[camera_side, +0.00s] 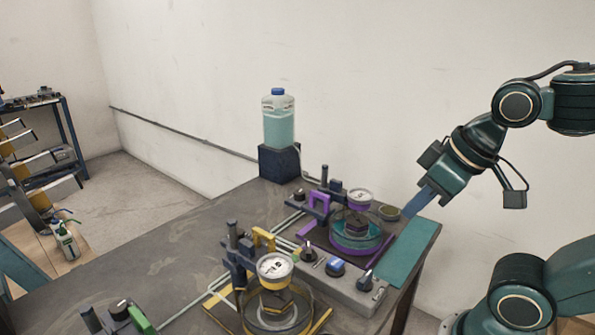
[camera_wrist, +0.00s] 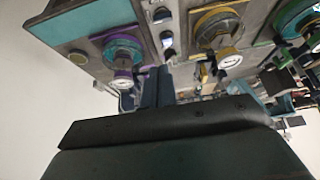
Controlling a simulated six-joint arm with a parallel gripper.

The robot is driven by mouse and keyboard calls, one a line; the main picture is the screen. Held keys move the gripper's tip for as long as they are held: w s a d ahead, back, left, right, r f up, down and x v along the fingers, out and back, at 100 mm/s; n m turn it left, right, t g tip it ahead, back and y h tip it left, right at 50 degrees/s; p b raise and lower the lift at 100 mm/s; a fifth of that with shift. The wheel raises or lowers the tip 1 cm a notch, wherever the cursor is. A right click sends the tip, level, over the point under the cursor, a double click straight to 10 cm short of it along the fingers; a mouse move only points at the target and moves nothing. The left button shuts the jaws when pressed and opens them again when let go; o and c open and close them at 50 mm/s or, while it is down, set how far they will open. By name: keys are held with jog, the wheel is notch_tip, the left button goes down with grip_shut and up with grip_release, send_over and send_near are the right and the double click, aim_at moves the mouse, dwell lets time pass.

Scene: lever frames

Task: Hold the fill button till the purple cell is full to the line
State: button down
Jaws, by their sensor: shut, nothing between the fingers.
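The purple cell (camera_side: 352,240) is a clear round vessel with a purple rim, a dial on top and teal liquid low inside; a fill line cannot be made out. In the wrist view the purple cell (camera_wrist: 122,50) lies left of the fingers. A blue button (camera_side: 335,267), which may be the fill button, sits on the grey control box (camera_side: 350,290) in front of the cell. My gripper (camera_side: 409,212) is shut and empty, right of the purple cell and apart from the button. Its shut fingers show in the wrist view (camera_wrist: 160,72).
A yellow cell (camera_side: 275,312) stands at the front, with green parts (camera_side: 140,320) farther left. A bottle of pale teal liquid (camera_side: 278,122) stands on a dark block behind. Black knobs flank the blue button. A teal mat (camera_side: 402,258) covers the table's right edge.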

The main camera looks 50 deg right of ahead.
dwell(0.4)
jog(key=n+g, duration=0.6)
jog(key=n, duration=1.2)
send_over(336, 261)
jog(key=shift+w+f, duration=0.1)
jog(key=shift+f, duration=0.5)
jog(key=shift+f, duration=0.15)
notch_tip(336, 261, down, 14)
jog(key=shift+r, duration=0.15)
